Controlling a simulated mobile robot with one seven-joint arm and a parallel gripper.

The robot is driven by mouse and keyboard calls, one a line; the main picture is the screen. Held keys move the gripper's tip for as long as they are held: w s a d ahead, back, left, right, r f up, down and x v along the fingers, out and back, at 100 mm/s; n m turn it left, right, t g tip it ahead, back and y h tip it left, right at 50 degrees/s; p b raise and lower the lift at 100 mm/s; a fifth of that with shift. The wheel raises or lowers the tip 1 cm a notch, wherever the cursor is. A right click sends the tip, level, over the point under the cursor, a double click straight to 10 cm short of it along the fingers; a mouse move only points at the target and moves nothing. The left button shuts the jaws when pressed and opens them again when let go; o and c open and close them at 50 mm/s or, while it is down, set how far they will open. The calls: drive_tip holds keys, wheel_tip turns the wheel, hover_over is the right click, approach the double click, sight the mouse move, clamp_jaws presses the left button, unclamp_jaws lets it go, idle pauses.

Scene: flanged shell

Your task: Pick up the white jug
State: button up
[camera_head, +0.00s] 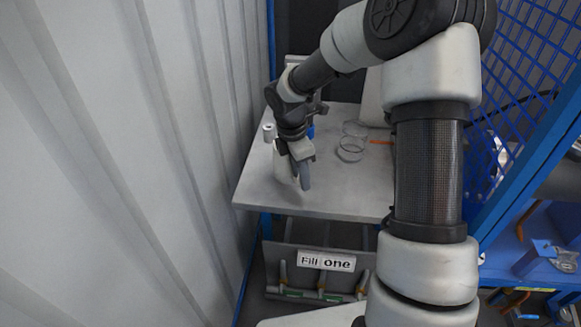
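My gripper (299,170) reaches down over the grey table, near its front left part. A white object (283,165), which may be the white jug, stands on the table right at the gripper's left side. The gripper hides much of it, so its handle and full shape do not show. One grey fingertip shows in front of it. I cannot tell whether the fingers are around the white object or beside it, or whether they touch it.
The grey table (343,195) also bears a small white container (269,132), clear round dishes (351,149), an orange stick (381,142) and a blue item (311,131). A corrugated wall (130,150) is close at left, blue mesh (520,70) at right. A labelled bin (325,262) sits below.

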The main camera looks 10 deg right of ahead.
drive_tip(key=shift+f, duration=0.45)
clamp_jaws()
drive_tip(key=shift+r, duration=0.2)
